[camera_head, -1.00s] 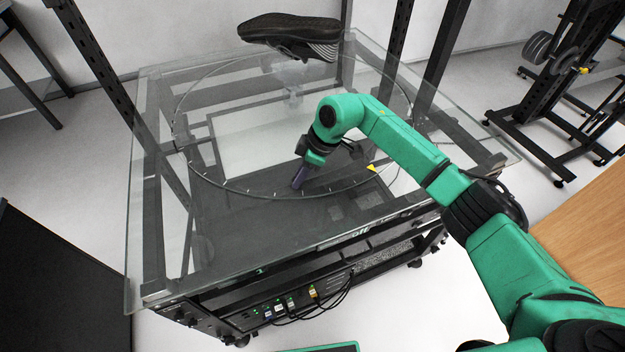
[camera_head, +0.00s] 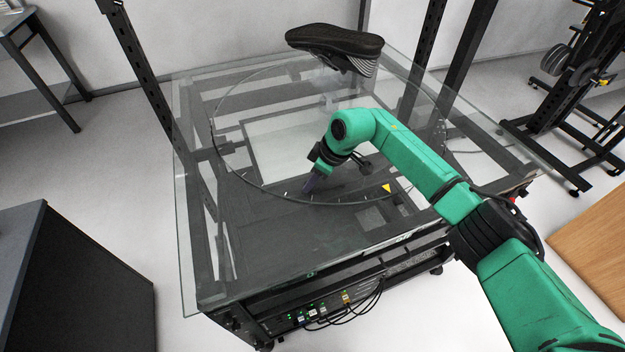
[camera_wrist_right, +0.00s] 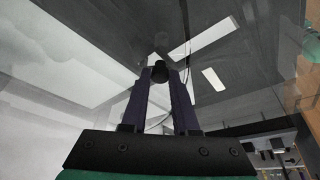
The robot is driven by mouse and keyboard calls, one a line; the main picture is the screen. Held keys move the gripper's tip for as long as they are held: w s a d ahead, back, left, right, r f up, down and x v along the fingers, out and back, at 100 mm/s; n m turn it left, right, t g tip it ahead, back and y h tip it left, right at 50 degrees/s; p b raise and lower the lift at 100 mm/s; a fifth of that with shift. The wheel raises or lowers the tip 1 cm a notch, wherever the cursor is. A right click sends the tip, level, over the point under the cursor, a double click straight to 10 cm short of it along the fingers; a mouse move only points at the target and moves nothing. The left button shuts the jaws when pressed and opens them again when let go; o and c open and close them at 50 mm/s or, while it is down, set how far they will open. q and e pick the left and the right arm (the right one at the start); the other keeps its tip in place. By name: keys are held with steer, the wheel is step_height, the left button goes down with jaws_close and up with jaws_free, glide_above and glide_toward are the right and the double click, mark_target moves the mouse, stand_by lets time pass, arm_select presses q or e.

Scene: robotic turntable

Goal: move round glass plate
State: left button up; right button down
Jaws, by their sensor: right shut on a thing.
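The round glass plate (camera_head: 262,190) lies flat on the square glass-topped turntable frame; its thin rim shows as a large circle in the head view. A dark shoe (camera_head: 335,42) sits on a clear stand above its far part. My right gripper (camera_head: 308,187) reaches down to the near part of the plate, inside the rim. In the right wrist view its purple fingers are shut on a small black knob (camera_wrist_right: 160,72). How the knob joins the plate cannot be made out. My left gripper is not in view.
The square glass top (camera_head: 240,280) has open corners and edges around the plate. Dark upright posts (camera_head: 142,75) rise behind it. A dark cabinet (camera_head: 95,285) stands at left, a wooden surface (camera_head: 592,245) at right, and a weight rack (camera_head: 570,95) at back right.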

steer(key=c, duration=0.7)
jaws_free()
steer(key=b+v, duration=0.2)
steer(key=v, duration=1.2)
steer(key=shift+s+d+r, duration=0.1)
steer(key=shift+d+r, duration=0.15)
steer(key=shift+f, duration=0.1)
